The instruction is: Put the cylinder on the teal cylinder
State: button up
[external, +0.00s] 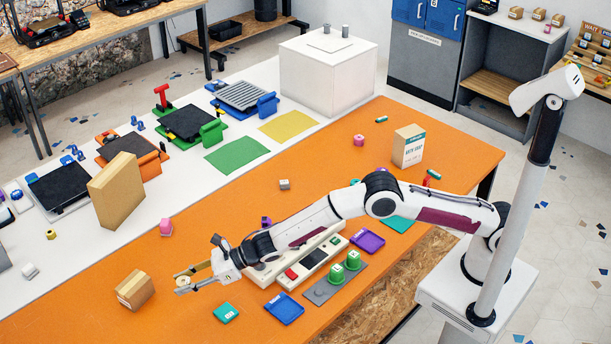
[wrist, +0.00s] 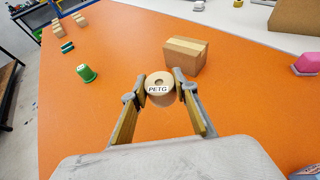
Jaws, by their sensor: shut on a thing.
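My gripper (external: 187,280) is low over the left part of the orange table. In the wrist view, my gripper (wrist: 160,88) is shut on a tan cylinder (wrist: 159,79) with a round hole in its top and a PETG label. The cylinder looks upright; whether it touches the table I cannot tell. A small teal piece (wrist: 67,46) lies at the upper left of the wrist view; its shape is unclear. In the external view, a teal labelled piece (external: 226,313) lies at the front, right of my gripper, and a small teal-and-white piece (external: 381,119) lies far back. Which is the teal cylinder I cannot tell.
A cardboard box (external: 135,290) stands just beyond the gripper. A pink piece (external: 166,229) is behind it. A green cup (wrist: 86,72) stands at the left in the wrist view. A blue tray (external: 284,308) and a grey holder with green cups (external: 335,287) are to the right.

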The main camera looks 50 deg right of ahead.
jog(key=w+d+r+m+t+h, duration=0.1)
jog(key=w+d+r+m+t, duration=0.1)
jog(key=w+d, duration=0.9)
jog(key=w+d+r+m+t+h, duration=0.1)
jog(key=w+d+m+h, duration=0.1)
jog(key=w+d, duration=0.85)
jog(key=w+d+r+m+t+h, duration=0.1)
jog(key=w+d, duration=0.2)
jog(key=d, duration=1.4)
jog(key=w+d+r+m+t+h, duration=0.1)
jog(key=w+d+r, duration=0.15)
jog(key=d, duration=1.55)
jog(key=s+d, duration=0.4)
jog(key=d, duration=1)
jog(key=s+d, duration=0.5)
jog(key=d, duration=0.8)
jog(key=s+d+f+n+g+y, duration=0.2)
jog(key=s, duration=0.6)
jog(key=s+a+n+g+y, duration=0.3)
jog(key=s+a+n, duration=0.1)
jog(key=s+a, duration=0.3)
jog(key=shift+s+a+f, duration=0.25)
jog(key=shift+s+f, duration=0.1)
jog(key=shift+s, duration=0.7)
jog(key=shift+f, duration=0.15)
